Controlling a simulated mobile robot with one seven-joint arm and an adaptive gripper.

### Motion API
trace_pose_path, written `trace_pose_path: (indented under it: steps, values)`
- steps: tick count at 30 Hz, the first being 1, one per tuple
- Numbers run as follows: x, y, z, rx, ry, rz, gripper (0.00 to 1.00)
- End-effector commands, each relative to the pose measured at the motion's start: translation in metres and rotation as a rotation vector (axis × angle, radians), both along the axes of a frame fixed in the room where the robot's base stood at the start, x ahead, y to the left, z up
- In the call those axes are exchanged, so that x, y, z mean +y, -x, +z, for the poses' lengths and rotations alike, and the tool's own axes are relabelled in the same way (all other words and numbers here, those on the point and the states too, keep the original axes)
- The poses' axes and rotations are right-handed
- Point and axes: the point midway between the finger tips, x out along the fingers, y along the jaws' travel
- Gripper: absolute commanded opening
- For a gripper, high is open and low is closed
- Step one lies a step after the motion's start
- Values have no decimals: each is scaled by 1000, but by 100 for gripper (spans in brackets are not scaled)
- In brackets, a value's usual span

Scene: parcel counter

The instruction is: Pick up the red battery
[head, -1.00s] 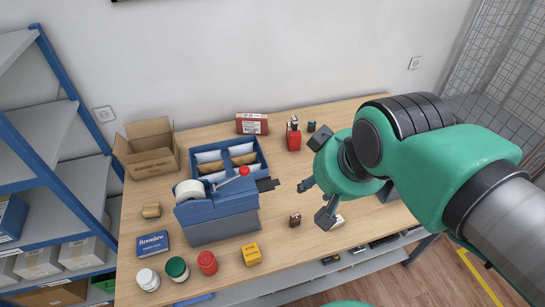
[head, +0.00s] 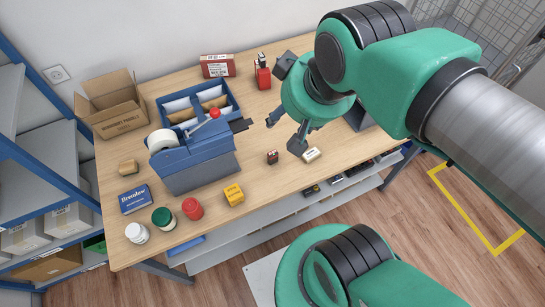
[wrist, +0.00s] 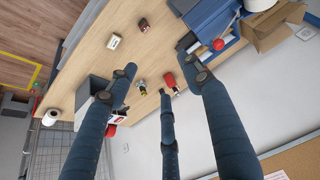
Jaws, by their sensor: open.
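The red battery (head: 272,157) looks like a small dark red block with a dark top. It stands upright on the wooden table near the front edge in the head view. It also shows at the top of the wrist view (wrist: 143,24). My gripper (head: 285,134) is open and empty, just above and beyond the battery in the head picture. In the wrist view its three dark fingers (wrist: 160,70) are spread apart with nothing between them. The battery lies past the fingertips, apart from them. The exact height of the fingers above the table is hard to tell.
A cream block (head: 311,154) stands close right of the battery. The blue tape dispenser (head: 199,166) is to its left, with a yellow box (head: 234,194) in front. Table around the battery's left side is clear.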

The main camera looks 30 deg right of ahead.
Motion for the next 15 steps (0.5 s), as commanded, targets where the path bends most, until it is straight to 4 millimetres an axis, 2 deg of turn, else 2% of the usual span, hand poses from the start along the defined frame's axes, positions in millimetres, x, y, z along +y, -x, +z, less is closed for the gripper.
trace_pose_path:
  steps: [9,15]
  values:
    - [0,-1,-1,1,-10,-13,50]
    - [4,-11,-12,13,-90,-124,50]
